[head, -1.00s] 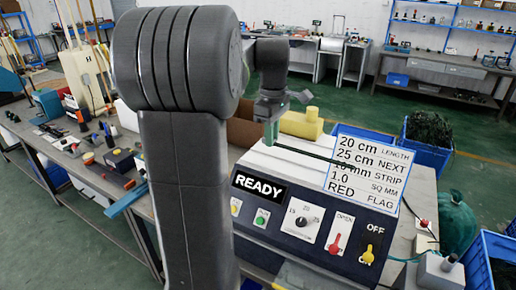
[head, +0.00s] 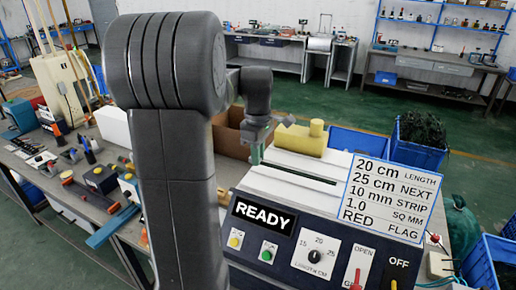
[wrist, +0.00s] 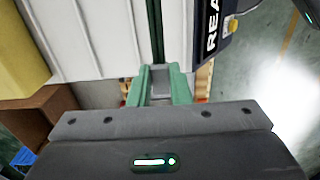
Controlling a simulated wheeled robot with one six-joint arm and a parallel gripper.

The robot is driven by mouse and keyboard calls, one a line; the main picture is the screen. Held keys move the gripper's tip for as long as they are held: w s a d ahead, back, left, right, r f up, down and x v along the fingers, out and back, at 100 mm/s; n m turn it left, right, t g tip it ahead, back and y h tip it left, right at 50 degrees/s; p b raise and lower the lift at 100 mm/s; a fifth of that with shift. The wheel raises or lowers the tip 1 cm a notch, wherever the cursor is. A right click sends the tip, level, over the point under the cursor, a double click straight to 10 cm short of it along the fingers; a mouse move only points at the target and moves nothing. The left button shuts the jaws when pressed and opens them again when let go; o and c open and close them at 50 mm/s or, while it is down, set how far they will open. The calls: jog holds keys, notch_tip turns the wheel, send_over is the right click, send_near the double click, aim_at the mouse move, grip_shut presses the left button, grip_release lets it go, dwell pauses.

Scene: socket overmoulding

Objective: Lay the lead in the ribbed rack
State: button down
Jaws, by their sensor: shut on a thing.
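My gripper (head: 257,154), with green fingers, is over the left end of the white top of the control machine. It also shows in the wrist view (wrist: 160,76), shut on the lead, though the grip itself is hard to make out. In the head view a dark line (head: 300,173) crosses the machine top to the right of the gripper; I cannot tell lead from slot there. I cannot make out the ribbed rack with certainty.
The machine's panel (head: 290,240) reads READY, with a card (head: 383,198) behind it. A yellow block (head: 300,139) and a brown box (head: 228,138) stand behind the gripper. The left bench (head: 110,210) is cluttered with tools. Blue crates (head: 420,154) stand right.

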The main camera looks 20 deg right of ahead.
aim_at(258, 182)
jog(key=shift+s+r, duration=0.1)
jog(key=shift+f+b, duration=1.95)
jog(key=shift+f, duration=1.4)
jog(key=c, duration=1.3)
grip_release()
jog(key=shift+o, duration=0.2)
